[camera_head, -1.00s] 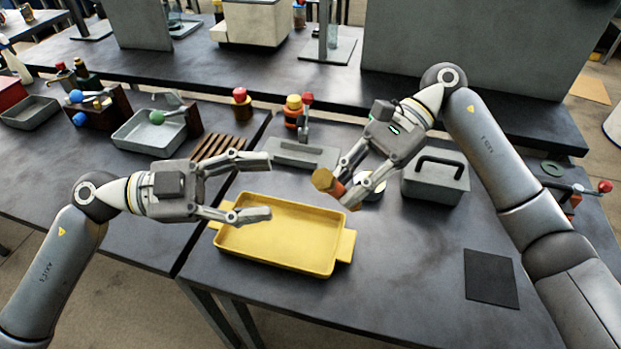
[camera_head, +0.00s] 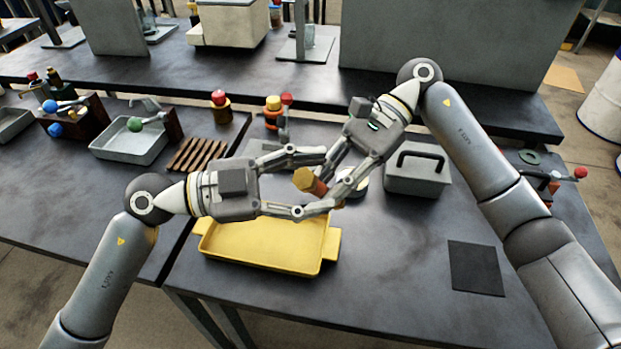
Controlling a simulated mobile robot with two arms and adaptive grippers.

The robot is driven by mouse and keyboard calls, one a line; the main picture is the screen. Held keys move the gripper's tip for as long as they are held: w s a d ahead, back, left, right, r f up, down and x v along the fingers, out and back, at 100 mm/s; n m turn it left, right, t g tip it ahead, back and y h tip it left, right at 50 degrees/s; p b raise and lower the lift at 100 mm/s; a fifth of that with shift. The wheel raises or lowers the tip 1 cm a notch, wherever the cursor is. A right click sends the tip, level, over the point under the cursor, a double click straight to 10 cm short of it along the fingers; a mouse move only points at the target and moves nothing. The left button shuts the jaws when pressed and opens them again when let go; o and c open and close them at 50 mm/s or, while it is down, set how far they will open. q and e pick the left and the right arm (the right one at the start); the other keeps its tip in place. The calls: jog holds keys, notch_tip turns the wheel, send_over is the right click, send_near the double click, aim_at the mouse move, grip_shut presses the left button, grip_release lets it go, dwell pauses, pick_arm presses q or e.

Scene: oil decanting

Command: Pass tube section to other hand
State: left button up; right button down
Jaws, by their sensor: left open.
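The tube section (camera_head: 310,182) is a short orange-brown piece with a wider yellowish end facing left. It is held tilted above the back edge of the yellow tray (camera_head: 262,245). My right gripper (camera_head: 331,184), coming from the upper right, is shut on it. My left gripper (camera_head: 328,177) is open, with one finger passing above the tube section and the other below it in the picture. The fingertips of the two grippers overlap in view, and I cannot tell whether the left fingers touch the tube section.
A grey box with a black handle (camera_head: 418,172) stands to the right. A slatted wooden rack (camera_head: 197,155) and a grey bin with a green ball-ended tool (camera_head: 127,146) are at left. A black mat (camera_head: 475,268) lies front right. The table between tray and mat is clear.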

pick_arm(q)
jog(key=c, duration=0.9)
jog(key=shift+c, duration=1.1)
pick_arm(e)
jog(key=c, duration=1.8)
grip_release()
jog(key=o, duration=0.6)
jog(key=shift+c, duration=0.2)
